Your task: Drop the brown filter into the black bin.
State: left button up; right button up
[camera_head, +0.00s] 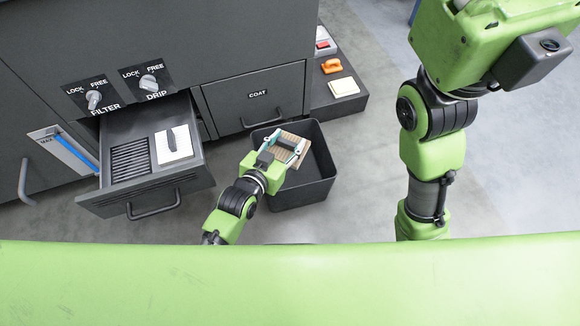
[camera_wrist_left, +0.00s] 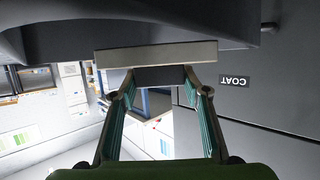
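The brown filter (camera_head: 289,136) is a tan, pleated, flat block with a dark grip tab. In the head view it is above the black bin (camera_head: 306,194), over its opening. My left gripper (camera_head: 281,147) is shut on the filter's dark tab. In the left wrist view the two fingers (camera_wrist_left: 160,82) close on the tab from both sides, and the filter's pale edge (camera_wrist_left: 155,54) lies across just beyond them. The bin stands on the floor, its inside partly hidden by the filter and gripper. My right arm shows at the right; its gripper is out of view.
A dark cabinet (camera_head: 170,45) stands behind, with an open drawer (camera_head: 150,190) holding a white filter (camera_head: 174,144) beside a black slatted area. A shut COAT drawer (camera_head: 255,97) is behind the bin. A low ledge (camera_head: 342,105) carries an orange item. Floor right of the bin is clear.

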pick_arm(q)
jog(key=shift+o, duration=1.3)
jog(key=shift+s, duration=0.1)
jog(key=v, duration=1.2)
